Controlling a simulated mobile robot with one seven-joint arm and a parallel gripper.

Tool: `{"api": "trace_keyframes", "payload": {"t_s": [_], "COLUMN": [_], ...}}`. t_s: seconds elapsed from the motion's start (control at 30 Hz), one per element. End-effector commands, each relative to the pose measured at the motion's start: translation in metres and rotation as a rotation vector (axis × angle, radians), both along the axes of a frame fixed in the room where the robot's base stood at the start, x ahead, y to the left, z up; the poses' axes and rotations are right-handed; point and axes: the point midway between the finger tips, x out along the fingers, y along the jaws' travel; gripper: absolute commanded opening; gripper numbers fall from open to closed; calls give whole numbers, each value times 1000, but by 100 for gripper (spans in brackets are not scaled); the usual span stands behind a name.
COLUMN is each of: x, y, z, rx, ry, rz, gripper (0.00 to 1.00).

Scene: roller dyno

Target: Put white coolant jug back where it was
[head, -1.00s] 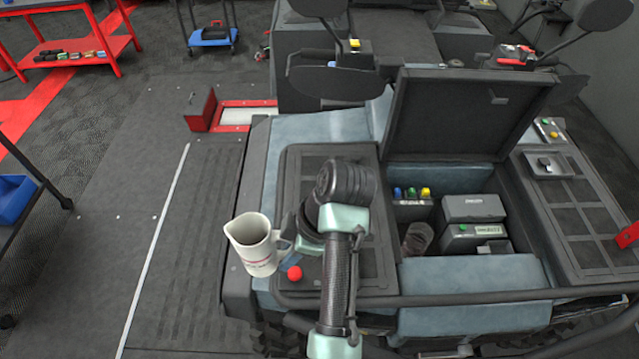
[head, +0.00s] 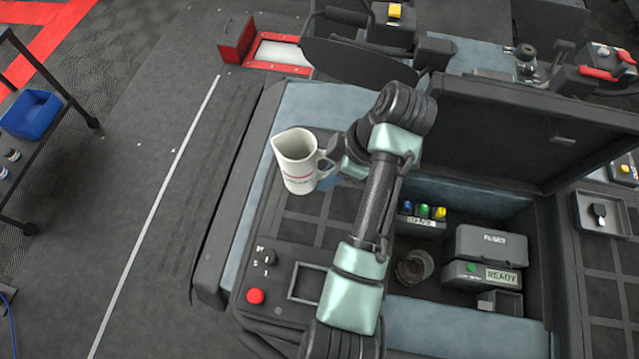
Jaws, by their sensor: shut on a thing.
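The white coolant jug (head: 297,162) is upright, with an open top, a spout at the left and red lettering on its side. Its handle faces right. My gripper (head: 330,160) is at the handle side and shut on the jug; its fingertips are mostly hidden behind the handle and my wrist. The jug appears over the left part of the dark vehicle deck (head: 285,235). I cannot tell whether its base touches the deck.
A red button (head: 255,296) and a switch panel sit at the deck's front left. Right of my arm is an open bay with a fuse box (head: 490,246), a round dark cup (head: 414,267) and a raised lid (head: 530,150). A cart with a blue bin (head: 30,113) stands at left.

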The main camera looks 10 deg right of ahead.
Motion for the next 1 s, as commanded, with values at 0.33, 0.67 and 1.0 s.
{"api": "trace_keyframes", "payload": {"t_s": [0.33,0.67,1.0], "x": [-1,-1,-1], "y": [0,1,0], "z": [-49,-88,-93], "rx": [0,1,-1], "ry": [3,3,0], "rz": [1,-1,0], "gripper": [0,0,0]}}
